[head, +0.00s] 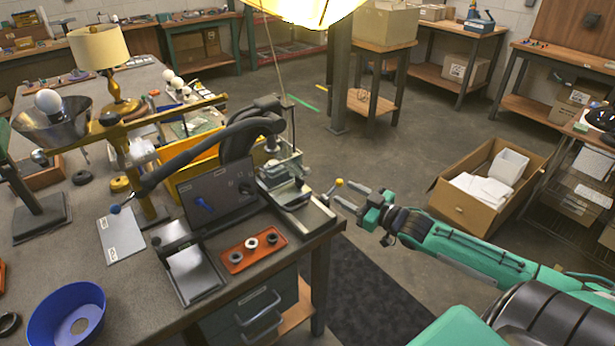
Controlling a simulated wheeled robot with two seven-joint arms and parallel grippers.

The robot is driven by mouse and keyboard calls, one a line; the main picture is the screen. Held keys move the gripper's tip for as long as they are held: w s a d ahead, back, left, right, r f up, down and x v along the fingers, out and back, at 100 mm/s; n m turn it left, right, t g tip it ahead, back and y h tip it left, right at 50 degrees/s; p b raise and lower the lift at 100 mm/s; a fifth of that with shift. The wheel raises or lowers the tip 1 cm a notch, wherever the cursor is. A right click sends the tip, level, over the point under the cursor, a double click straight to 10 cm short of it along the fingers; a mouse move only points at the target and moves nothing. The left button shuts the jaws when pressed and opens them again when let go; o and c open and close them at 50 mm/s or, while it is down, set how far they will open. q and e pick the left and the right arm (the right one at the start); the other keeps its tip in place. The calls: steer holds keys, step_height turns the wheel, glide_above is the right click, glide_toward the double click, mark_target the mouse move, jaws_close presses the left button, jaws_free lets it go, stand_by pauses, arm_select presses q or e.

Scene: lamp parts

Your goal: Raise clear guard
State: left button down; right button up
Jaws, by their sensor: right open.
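A small bench press (296,194) stands at the right corner of the workbench. Its clear guard (281,166) is a see-through panel in a pale frame at the front of the machine; its exact position is hard to tell. A lever with a yellow knob (338,183) sticks out at the machine's right side. My right gripper (346,194) comes in from the right. It is open, its fingers pointing left toward the lever beside the bench corner. The fingertips look close to the knob; I cannot tell whether they touch. My left gripper is not in view.
A dark panel (217,196), a yellow bin (190,165) and a black jointed arm (205,142) stand left of the machine. An orange tray (250,250) with dark rings lies in front. An open cardboard box (462,207) is on the floor at right.

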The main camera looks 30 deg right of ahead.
steer(key=p+x, duration=0.1)
steer(key=x, duration=1)
steer(key=shift+w+a, duration=0.1)
steer(key=shift+w, duration=0.4)
steer(key=shift+w+a, duration=0.1)
steer(key=shift+w, duration=0.15)
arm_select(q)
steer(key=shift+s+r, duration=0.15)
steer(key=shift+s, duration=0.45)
arm_select(e)
steer(key=shift+f, duration=0.1)
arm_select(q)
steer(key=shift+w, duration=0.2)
